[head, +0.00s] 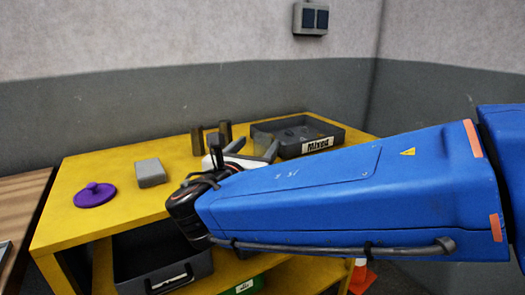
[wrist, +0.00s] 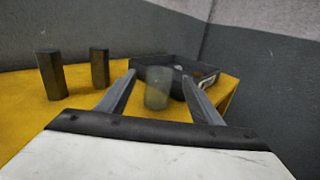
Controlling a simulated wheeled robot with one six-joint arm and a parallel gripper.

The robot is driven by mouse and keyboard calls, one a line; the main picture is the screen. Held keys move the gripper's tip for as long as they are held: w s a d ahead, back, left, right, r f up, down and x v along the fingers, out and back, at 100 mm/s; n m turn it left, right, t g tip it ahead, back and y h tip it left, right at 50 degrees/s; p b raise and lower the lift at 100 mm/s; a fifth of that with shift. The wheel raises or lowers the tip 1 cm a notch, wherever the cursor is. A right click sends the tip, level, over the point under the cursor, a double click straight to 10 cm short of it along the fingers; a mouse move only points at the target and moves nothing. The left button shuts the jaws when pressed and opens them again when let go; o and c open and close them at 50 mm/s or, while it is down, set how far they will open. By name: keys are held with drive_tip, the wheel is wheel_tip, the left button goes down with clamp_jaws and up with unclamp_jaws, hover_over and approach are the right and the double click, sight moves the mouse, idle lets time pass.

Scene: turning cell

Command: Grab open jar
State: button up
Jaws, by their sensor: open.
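The open jar is a translucent greyish cylinder standing upright on the yellow bench; it shows in the wrist view (wrist: 157,90) and faintly in the head view (head: 261,143). My gripper (head: 254,146) is open, its two grey fingers pointing at the jar. In the wrist view my gripper (wrist: 159,80) has the jar between its fingertips, with a gap on each side. I cannot tell how far the fingers reach past the jar. A purple lid with a knob (head: 95,194) lies at the left of the bench.
A dark tray labelled "Mixed" (head: 345,139) with parts in it stands right behind the jar. Two dark hexagonal posts (wrist: 51,76) stand left of the gripper. A grey block (head: 150,173) lies near the lid. A dark bin (head: 175,268) sits on the shelf below.

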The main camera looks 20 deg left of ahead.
sight(259, 142)
drive_tip(key=w, duration=0.5)
drive_tip(key=shift+c, duration=0.4)
drive_tip(key=c, duration=1.1)
drive_tip(key=shift+o, duration=0.2)
